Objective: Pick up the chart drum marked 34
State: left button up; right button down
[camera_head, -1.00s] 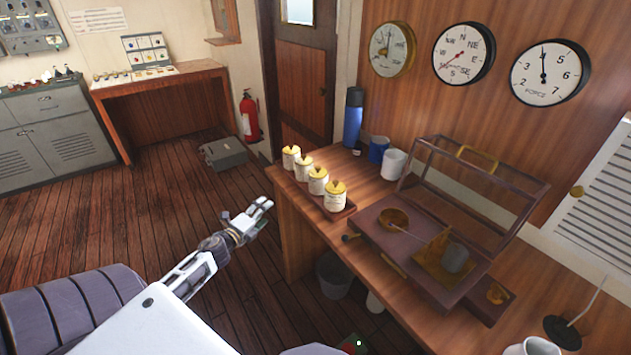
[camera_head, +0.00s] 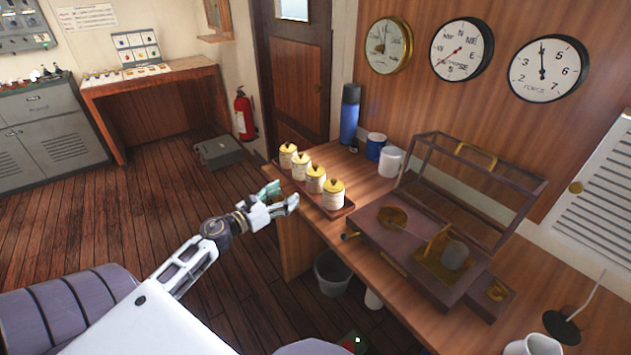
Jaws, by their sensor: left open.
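Several cream chart drums with yellow tops stand upright in a row on a brown tray (camera_head: 338,215) at the bench's left edge. They are the farthest drum (camera_head: 287,156), a second drum (camera_head: 301,166), a third drum (camera_head: 315,180) and the nearest drum (camera_head: 334,195). Their markings are too small to read, so I cannot tell which is 34. My left gripper (camera_head: 284,197) is open and empty, just left of the tray near the nearer drums, apart from them as far as I can tell. My right gripper is not in view.
An open glass-lidded instrument case (camera_head: 385,247) stands right of the drums. A blue flask (camera_head: 349,118), a blue mug (camera_head: 375,146) and a white mug (camera_head: 390,162) stand behind them. A bin (camera_head: 331,273) is under the bench.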

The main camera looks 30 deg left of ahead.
aim_at(308, 181)
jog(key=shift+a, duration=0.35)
pick_arm(q)
jog(key=shift+w, duration=0.15)
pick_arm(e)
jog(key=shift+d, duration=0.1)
pick_arm(q)
jog(key=shift+p+x, duration=0.55)
jog(key=shift+x, duration=3.6)
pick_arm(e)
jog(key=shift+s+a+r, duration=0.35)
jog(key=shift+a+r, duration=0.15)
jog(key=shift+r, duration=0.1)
pick_arm(q)
jog(key=shift+w, duration=0.2)
